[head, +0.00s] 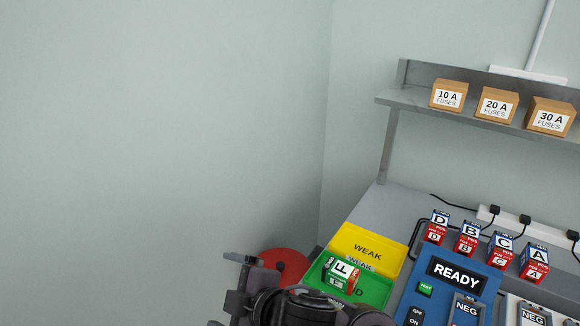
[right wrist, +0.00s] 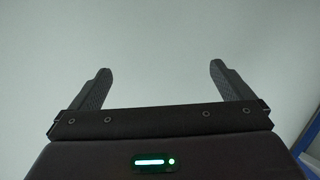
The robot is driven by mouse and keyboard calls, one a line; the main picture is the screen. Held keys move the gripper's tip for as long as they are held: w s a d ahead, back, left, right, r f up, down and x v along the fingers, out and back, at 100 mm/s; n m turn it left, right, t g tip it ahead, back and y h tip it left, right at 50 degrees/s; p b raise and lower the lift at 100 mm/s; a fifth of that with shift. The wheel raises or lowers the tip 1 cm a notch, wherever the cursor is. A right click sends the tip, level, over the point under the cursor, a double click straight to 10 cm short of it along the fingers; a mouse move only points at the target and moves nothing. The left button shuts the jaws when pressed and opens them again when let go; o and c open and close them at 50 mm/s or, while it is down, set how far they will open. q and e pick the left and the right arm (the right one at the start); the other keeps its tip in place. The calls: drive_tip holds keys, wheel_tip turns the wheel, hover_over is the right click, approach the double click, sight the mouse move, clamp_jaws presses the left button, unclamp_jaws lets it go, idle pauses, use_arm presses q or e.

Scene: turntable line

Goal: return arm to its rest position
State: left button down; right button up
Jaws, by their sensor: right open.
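My right gripper (head: 240,285) shows at the bottom of the head view, left of the bench. In the right wrist view its two fingers (right wrist: 160,88) stand wide apart with nothing between them, only a plain pale surface beyond. My right wrist and forearm hide part of what lies below. My left gripper is in neither view.
A yellow WEAK tray (head: 352,240) and a green tray (head: 374,292) holding a block marked F (head: 340,274) lie close right of my arm. A red round thing (head: 285,264) is behind it. A blue READY panel (head: 456,272), several lettered blocks and a shelf (head: 420,98) stand right. The left is clear.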

drive_tip(key=d+f+m+h, duration=0.35)
drive_tip(key=d+m, duration=0.25)
drive_tip(key=d, duration=0.3)
drive_tip(key=d+f+m+h, duration=0.35)
drive_tip(key=d+m, duration=0.25)
drive_tip(key=d, duration=0.3)
drive_tip(key=s+d+f+m+g+h, duration=0.35)
drive_tip(key=s+d+f+m, duration=0.3)
drive_tip(key=s+d, duration=0.55)
wheel_tip(320, 180, down, 28)
drive_tip(key=n+g, duration=0.1)
drive_tip(key=g, duration=0.1)
drive_tip(key=s+d+f, duration=0.2)
drive_tip(key=s+f, duration=0.8)
drive_tip(key=s+d+f+g, duration=0.1)
drive_tip(key=s+d+f, duration=0.1)
drive_tip(key=s+f, duration=0.8)
drive_tip(key=shift+s+f+n+y, duration=0.1)
drive_tip(key=shift+s+n+y, duration=0.1)
drive_tip(key=shift+n+y, duration=0.05)
drive_tip(key=shift+c, duration=0.4)
